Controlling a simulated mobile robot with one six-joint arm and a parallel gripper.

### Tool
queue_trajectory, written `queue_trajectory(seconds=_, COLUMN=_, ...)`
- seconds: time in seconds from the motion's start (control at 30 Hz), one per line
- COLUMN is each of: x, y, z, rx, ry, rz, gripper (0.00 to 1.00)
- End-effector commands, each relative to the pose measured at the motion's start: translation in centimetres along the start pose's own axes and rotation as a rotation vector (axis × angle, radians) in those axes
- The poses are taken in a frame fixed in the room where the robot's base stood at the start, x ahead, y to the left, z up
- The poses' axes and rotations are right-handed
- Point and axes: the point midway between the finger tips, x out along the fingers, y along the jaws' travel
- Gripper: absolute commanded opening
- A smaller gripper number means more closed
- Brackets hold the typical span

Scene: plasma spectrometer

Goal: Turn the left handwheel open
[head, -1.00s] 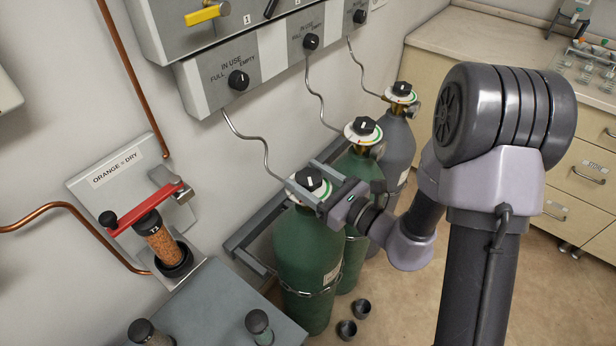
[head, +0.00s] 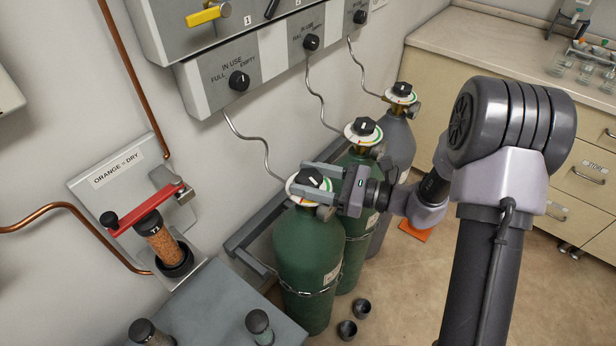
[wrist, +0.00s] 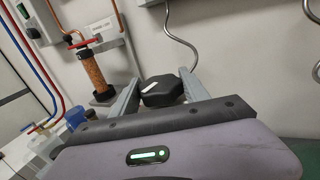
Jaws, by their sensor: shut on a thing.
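The left handwheel (head: 309,177) is a black knob with a white mark on top of the left green gas cylinder (head: 307,248). My gripper (head: 302,178) reaches in from the right, with one finger on each side of the handwheel, and is shut on it. In the wrist view the black handwheel (wrist: 161,91) shows its white mark between the two grey fingers (wrist: 160,96). Part of the cylinder's white and green collar is hidden by the fingers.
A second green cylinder (head: 359,200) and a grey cylinder (head: 398,141) stand to the right. The regulator panel (head: 225,73) is on the wall above. A drying column (head: 162,243) with a red lever is at left. Two small black cups (head: 347,329) lie on the floor.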

Motion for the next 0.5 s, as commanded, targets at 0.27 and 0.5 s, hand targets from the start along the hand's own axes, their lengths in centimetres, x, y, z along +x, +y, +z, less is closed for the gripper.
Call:
queue_trajectory(seconds=0.27, x=0.02, y=-0.03, z=-0.11, rx=-0.001, ry=0.001, rz=0.260, gripper=0.13)
queue_trajectory(seconds=0.5, x=0.04, y=0.04, z=-0.01, rx=-0.001, ry=0.001, rz=0.476, gripper=0.13)
